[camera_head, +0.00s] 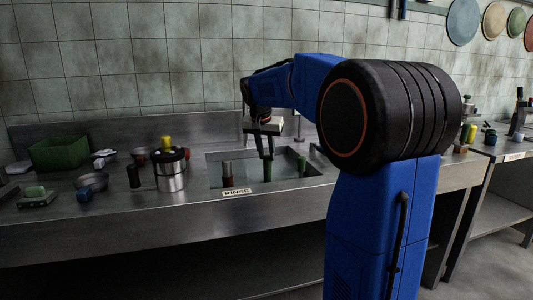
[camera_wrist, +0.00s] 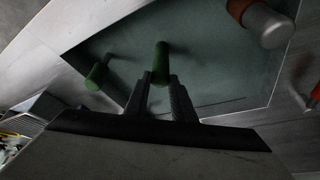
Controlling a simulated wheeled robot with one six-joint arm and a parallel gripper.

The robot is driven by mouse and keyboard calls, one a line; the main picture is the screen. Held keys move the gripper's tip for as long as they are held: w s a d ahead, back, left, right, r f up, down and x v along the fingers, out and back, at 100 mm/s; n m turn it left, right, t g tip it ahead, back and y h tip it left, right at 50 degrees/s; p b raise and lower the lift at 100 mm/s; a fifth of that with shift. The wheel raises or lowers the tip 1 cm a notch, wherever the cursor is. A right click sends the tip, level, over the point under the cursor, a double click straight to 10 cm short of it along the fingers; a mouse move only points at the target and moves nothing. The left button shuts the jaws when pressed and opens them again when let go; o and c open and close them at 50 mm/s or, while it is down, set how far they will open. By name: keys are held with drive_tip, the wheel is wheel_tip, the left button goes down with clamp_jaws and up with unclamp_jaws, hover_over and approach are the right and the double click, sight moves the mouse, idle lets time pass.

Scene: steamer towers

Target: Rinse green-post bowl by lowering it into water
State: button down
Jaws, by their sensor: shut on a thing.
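The sink (camera_head: 213,157) holds dark, still-looking water and has a RINSE label (camera_head: 237,192) on its front edge. My gripper (camera_head: 267,157) points down inside the sink area, shut on a green post (camera_head: 267,173). In the wrist view the green post (camera_wrist: 161,55) shows at my fingertips (camera_wrist: 160,80). I cannot make out the bowl under this post, nor how deep it sits. A second green post (camera_head: 301,165) stands to the right in the sink; it also shows in the wrist view (camera_wrist: 97,75).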

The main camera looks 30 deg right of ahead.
drive_tip(key=shift+f, duration=0.35)
idle(0.3)
drive_tip(key=c, duration=1.4)
unclamp_jaws()
drive_tip(key=v, duration=1.7)
drive_tip(key=shift+r, duration=0.1)
